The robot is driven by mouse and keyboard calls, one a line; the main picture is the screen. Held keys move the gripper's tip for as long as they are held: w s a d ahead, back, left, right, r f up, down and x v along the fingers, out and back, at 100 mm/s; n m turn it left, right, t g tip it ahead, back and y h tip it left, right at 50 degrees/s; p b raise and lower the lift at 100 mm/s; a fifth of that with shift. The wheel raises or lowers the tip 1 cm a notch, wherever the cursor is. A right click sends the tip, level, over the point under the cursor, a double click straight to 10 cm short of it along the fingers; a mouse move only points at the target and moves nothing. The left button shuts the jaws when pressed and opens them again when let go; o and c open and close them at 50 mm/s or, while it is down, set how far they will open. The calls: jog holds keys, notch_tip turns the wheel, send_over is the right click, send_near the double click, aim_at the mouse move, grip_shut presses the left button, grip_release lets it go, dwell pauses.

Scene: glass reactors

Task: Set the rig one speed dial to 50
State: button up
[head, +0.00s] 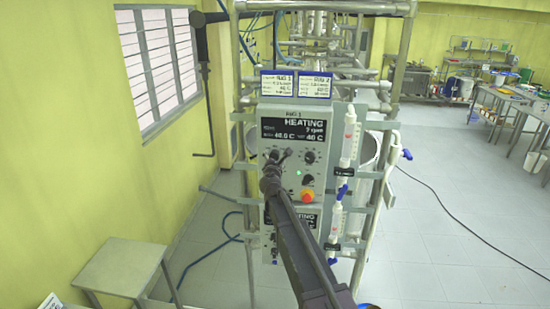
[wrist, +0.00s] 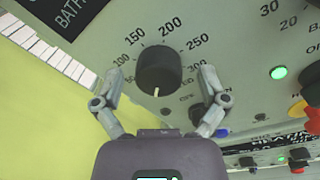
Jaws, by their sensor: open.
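The rig one control panel (head: 324,118) shows in the head view with a lit display (head: 292,130) reading HEATING and what looks like 7 rpm. In the wrist view a round black dial (wrist: 157,66) has a scale marked 100, 150, 200, 250 and more. Its white pointer line faces down in the picture, near the scale's low end; the lowest marks are hard to read. My gripper (wrist: 161,72) is open, one finger on either side of the dial, with visible gaps. In the head view my gripper (head: 272,166) is at the panel's upper left dial and largely hides it.
A second dial (head: 309,157), a green light (head: 298,172) and a red-orange stop button (head: 307,196) are close by on the panel. Another HEATING panel (head: 310,220) is below. A stool (head: 122,266) stands front left.

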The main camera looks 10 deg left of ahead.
jog(key=shift+w, duration=0.25)
jog(key=shift+c, duration=0.2)
jog(key=c, duration=1.1)
jog(key=shift+m, duration=0.4)
jog(key=m, duration=0.4)
jog(key=shift+b, duration=0.3)
jog(key=m, duration=0.4)
jog(key=shift+m, duration=0.3)
